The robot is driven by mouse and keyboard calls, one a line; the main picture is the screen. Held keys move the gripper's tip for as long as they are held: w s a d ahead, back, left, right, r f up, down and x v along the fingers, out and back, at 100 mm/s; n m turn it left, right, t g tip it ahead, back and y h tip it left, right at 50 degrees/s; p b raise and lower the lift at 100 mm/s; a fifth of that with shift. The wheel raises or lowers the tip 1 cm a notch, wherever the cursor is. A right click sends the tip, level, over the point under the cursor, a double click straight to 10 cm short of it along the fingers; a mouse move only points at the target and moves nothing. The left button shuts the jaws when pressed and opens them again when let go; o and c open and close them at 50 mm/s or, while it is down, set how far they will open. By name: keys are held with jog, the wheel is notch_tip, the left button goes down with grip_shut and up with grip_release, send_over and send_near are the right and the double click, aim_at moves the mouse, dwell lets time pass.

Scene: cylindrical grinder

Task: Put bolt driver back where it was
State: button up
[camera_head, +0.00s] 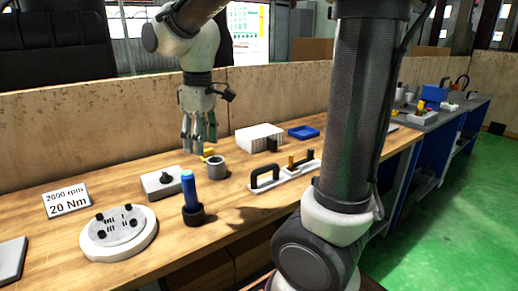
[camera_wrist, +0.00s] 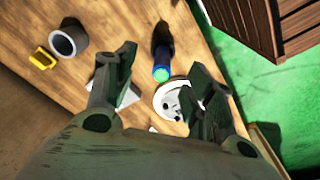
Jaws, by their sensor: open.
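The bolt driver, which I take to be the blue cylinder with a green top (camera_head: 189,188), stands upright in a black round holder (camera_head: 193,215) on the wooden bench. In the wrist view its blue-green end (camera_wrist: 162,73) shows between my fingers, with the dark holder (camera_wrist: 162,35) beyond. My gripper (camera_head: 199,145) is open and empty, pointing down above the bench behind the driver. In the wrist view its two fingers (camera_wrist: 160,62) are spread apart, with the driver lying beneath and clear of them, as far as I can tell.
A grey cup (camera_head: 216,168) and a yellow piece (camera_wrist: 42,59) stand near my gripper. A knobbed box (camera_head: 162,183), a white round plate with black knobs (camera_head: 118,234) and a sign (camera_head: 67,201) are to the left. A handled rack (camera_head: 284,175), white box (camera_head: 259,137) and blue tray (camera_head: 303,132) are right.

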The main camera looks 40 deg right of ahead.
jog(key=s+d+m+t, duration=0.3)
jog(key=s+d+m, duration=0.4)
jog(key=s+d, duration=0.4)
jog(key=s, duration=0.5)
jog(key=shift+r+m+t, duration=0.3)
